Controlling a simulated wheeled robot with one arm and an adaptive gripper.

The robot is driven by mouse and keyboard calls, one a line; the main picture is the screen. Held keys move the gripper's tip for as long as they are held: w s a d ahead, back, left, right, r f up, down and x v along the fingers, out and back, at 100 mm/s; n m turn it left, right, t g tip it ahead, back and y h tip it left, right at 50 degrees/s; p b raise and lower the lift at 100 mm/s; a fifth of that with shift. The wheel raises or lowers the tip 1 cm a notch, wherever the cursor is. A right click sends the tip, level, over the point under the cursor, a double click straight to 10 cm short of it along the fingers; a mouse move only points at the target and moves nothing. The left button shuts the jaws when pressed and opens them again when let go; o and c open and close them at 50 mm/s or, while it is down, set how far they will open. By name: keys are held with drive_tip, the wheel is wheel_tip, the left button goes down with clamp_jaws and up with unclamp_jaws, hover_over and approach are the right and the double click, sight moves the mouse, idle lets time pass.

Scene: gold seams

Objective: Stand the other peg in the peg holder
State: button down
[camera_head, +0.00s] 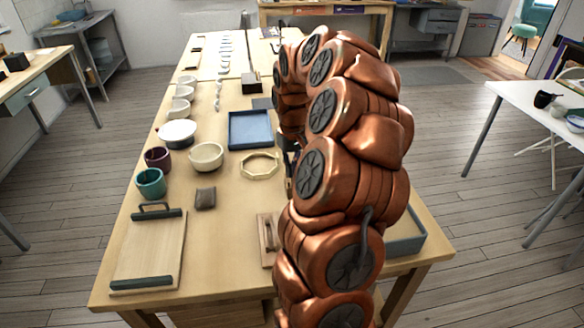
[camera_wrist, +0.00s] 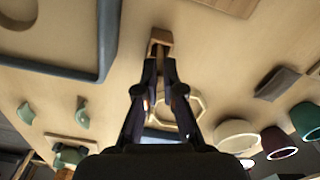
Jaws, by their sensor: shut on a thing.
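My gripper (camera_wrist: 160,66) is shut on a small brown wooden piece, seemingly the peg (camera_wrist: 160,38), at its fingertips above the table. In the head view my arm hides most of the gripper. A flat wooden block with a darker narrow piece on it, possibly the peg holder (camera_head: 265,252), sits at the near edge beside my arm. Its edge seems to show at the top of the wrist view (camera_wrist: 232,5). Whether the darker piece is a standing peg is unclear.
A grey pouch (camera_head: 205,198), a cream bowl (camera_head: 206,156) and cups stand left. A blue tray (camera_head: 250,145) lies behind, a grey-blue tray (camera_head: 408,245) at near right. A handled board (camera_head: 150,245) lies at near left.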

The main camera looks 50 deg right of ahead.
drive_tip(key=c, duration=1.2)
unclamp_jaws()
drive_tip(key=shift+o, duration=0.2)
drive_tip(key=o, duration=0.4)
drive_tip(key=shift+r, duration=0.1)
drive_tip(key=shift+r+p, duration=0.55)
drive_tip(key=shift+r, duration=2.35)
drive_tip(key=shift+a, duration=0.1)
